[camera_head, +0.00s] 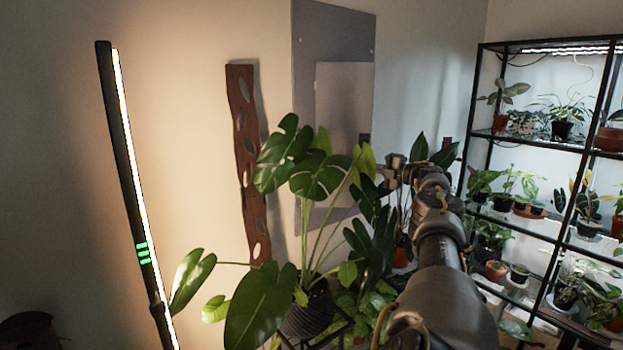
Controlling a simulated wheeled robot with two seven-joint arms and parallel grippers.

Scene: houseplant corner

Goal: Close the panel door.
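A grey panel (333,35) is mounted on the wall behind the large plant. A lighter rectangular door (338,100) shows on its lower right part, with a small dark piece near its right edge. I cannot tell whether the door stands ajar or lies flush. Leaves hide its lower part. My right arm comes in from the bottom right, and its gripper (390,166) is just right of and below the door in the picture. Its fingers are small and partly mixed with leaves, so their opening and any contact are unclear. My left gripper is out of view.
A large potted plant (320,178) stands in front of the panel. A wavy brown wall piece (243,150) hangs left of it. A tall lit lamp (127,170) stands at the left. A black shelf (478,100) with several potted plants fills the right.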

